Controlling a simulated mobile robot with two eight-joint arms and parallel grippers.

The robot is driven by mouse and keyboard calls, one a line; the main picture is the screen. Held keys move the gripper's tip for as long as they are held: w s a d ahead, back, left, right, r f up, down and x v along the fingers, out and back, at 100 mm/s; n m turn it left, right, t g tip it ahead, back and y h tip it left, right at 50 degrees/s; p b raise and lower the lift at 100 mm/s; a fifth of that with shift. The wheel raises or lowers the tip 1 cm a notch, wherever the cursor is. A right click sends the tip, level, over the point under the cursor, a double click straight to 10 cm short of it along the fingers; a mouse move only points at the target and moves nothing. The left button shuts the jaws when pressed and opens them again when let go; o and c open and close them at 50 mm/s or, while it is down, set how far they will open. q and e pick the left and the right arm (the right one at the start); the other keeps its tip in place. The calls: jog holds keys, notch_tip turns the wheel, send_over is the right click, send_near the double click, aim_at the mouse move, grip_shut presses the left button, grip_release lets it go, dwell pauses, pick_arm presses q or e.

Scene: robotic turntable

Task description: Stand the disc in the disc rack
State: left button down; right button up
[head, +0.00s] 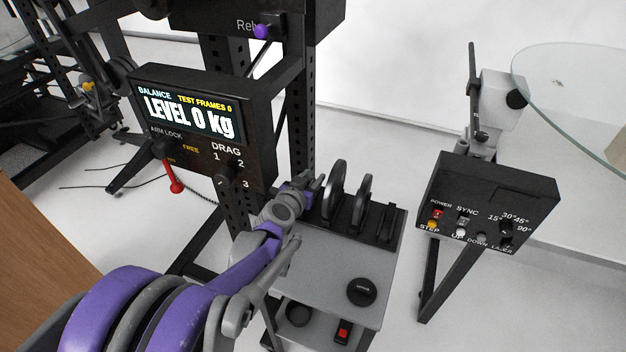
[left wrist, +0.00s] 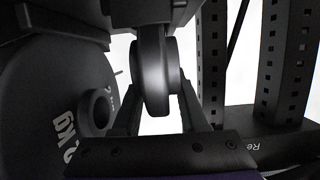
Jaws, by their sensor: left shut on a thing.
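My left gripper (head: 313,186) is at the left end of the disc rack (head: 382,236), close beside the tall dark discs standing there. In the left wrist view its fingers (left wrist: 160,118) are shut on a small dark disc (left wrist: 152,75), which is seen nearly edge-on. A large disc (left wrist: 50,100) with "kg" lettering stands close to the left of the fingers there. In the head view the rack holds a large disc (head: 333,192) and a smaller one (head: 361,202) upright. The held disc is mostly hidden by the gripper in the head view. My right gripper is not in view.
A flat dark disc (head: 361,291) lies on the grey cart top (head: 325,272). A balance display box (head: 205,125) with knobs is at left. A control box (head: 487,203) and a glass tabletop (head: 580,85) are at right. A black perforated post (head: 300,120) rises behind the gripper.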

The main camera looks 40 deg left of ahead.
pick_arm(q)
jog(key=shift+r, duration=0.1)
jog(key=shift+c, duration=2.2)
grip_release()
jog(key=p+v, duration=0.3)
jog(key=v, duration=0.9)
jog(key=shift+p, duration=0.4)
jog(key=shift+a, duration=0.1)
